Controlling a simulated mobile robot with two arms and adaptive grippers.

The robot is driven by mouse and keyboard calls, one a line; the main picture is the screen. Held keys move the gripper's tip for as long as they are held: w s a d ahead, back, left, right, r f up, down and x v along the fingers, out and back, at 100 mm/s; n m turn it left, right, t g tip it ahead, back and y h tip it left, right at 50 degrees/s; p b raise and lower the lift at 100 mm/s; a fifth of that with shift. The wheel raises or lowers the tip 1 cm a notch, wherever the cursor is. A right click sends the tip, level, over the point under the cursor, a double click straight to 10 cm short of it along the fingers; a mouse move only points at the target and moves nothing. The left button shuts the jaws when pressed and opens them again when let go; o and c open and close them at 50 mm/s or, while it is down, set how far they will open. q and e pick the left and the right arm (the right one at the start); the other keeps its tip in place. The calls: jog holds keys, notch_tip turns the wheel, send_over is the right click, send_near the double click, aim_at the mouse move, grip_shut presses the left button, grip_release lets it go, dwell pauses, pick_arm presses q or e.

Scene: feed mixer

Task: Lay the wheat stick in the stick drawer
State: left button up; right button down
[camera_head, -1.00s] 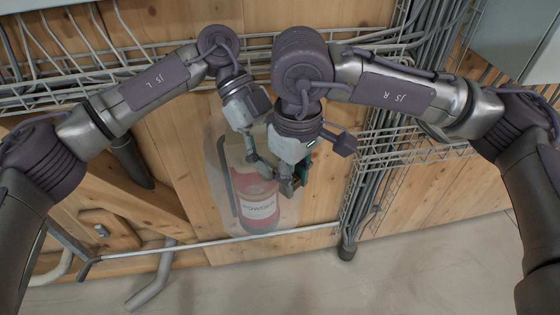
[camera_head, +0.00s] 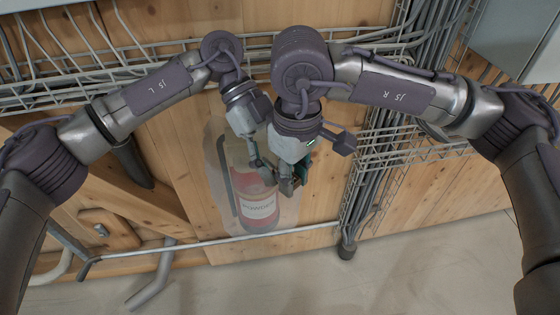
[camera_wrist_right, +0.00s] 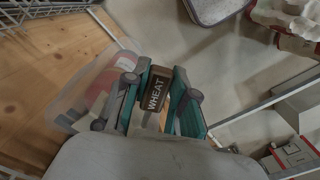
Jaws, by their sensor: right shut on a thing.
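The wheat stick (camera_wrist_right: 153,95) is a small brown block with a white WHEAT label, seen in the right wrist view. It sits between the teal-padded fingers of my right gripper (camera_wrist_right: 158,100), which is shut on it. In the head view my right gripper (camera_head: 290,183) points down in front of the wooden wall, and the stick is too small and covered to make out there. My left gripper (camera_head: 258,160) is just left of the right one, close to it, its fingers partly hidden. I cannot make out the stick drawer in either view.
A red extinguisher-like cylinder (camera_head: 258,212) labelled POWDER stands behind a clear cover, close behind the grippers. Wire cable trays (camera_head: 405,150) run along the wooden wall. The grey floor (camera_head: 430,270) in front looks clear. A grey tray-like thing (camera_wrist_right: 215,10) shows in the right wrist view.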

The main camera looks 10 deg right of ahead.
pick_arm(q)
jog(key=v, duration=1.2)
pick_arm(e)
jog(key=shift+f, duration=0.1)
pick_arm(q)
jog(key=shift+o, duration=0.3)
jog(key=shift+w, duration=0.15)
jog(key=a+f+m+t+y, duration=0.1)
jog(key=a+f+m+t, duration=0.35)
jog(key=m, duration=0.95)
jog(key=s+a+r+m+t+h, duration=0.1)
jog(key=s+m, duration=0.1)
jog(key=m, duration=0.7)
jog(key=s+a+r+m+t, duration=0.1)
jog(key=s+r+m+t, duration=0.15)
jog(key=m, duration=0.75)
jog(key=shift+g, duration=0.3)
jog(key=x, duration=1.2)
jog(key=shift+s+f, duration=0.15)
jog(key=shift+f, duration=0.2)
pick_arm(e)
jog(key=w+a+f+n, duration=0.4)
jog(key=shift+f+n, duration=0.3)
jog(key=shift+f, duration=0.1)
